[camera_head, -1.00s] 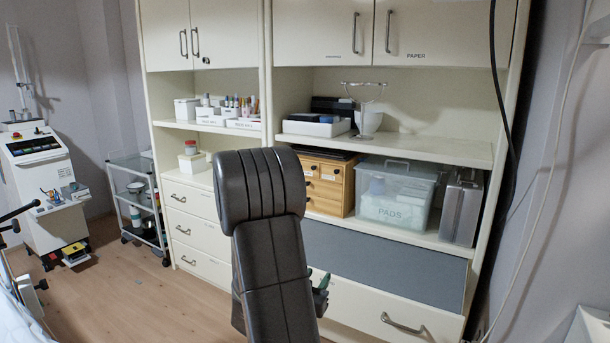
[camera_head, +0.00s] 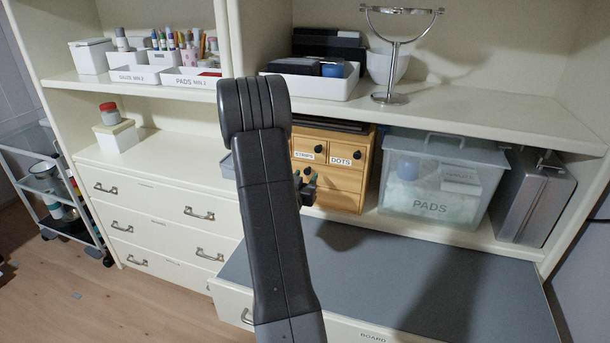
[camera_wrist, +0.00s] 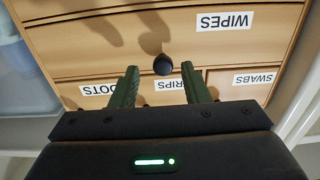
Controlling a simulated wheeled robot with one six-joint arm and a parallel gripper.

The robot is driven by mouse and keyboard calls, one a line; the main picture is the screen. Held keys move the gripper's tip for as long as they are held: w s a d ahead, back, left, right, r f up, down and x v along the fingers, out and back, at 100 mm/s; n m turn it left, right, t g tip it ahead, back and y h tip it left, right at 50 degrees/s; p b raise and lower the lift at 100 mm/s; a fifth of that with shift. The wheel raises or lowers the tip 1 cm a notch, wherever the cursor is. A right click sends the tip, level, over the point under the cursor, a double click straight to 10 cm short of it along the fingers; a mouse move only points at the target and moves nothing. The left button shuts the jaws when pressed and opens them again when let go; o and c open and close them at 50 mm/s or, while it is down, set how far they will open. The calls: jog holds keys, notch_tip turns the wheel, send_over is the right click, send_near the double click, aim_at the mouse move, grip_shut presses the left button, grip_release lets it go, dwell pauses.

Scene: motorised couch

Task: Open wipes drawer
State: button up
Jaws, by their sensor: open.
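The small wooden drawer unit (camera_head: 336,182) stands on the shelf, partly hidden behind my arm. The wrist view shows its front upside down. There the wide wipes drawer (camera_wrist: 100,50) carries a WIPES label (camera_wrist: 223,21) and a round dark knob (camera_wrist: 163,65). This drawer looks shut. My gripper (camera_wrist: 160,72) is open, with its green fingers pointing at the drawer front. In the picture the knob lies between the two fingertips; I cannot tell whether they reach around it. In the head view my gripper (camera_head: 308,187) is close to the unit's front, mostly hidden by my arm.
The strips (camera_head: 304,155) and dots drawers (camera_head: 341,160) sit side by side on the unit; a swabs drawer (camera_wrist: 240,78) shows too. A clear PADS bin (camera_head: 430,185) and a metal case (camera_head: 533,197) stand to the right. A grey board (camera_head: 420,280) juts out below.

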jog(key=shift+w, duration=0.75)
jog(key=shift+s+r, duration=0.15)
jog(key=shift+c, duration=0.4)
grip_shut()
jog(key=b+v, duration=0.4)
jog(key=v, duration=1)
jog(key=shift+s+b, duration=0.3)
jog(key=shift+s, duration=0.1)
jog(key=shift+a, duration=0.15)
jog(key=shift+o, duration=0.4)
grip_release()
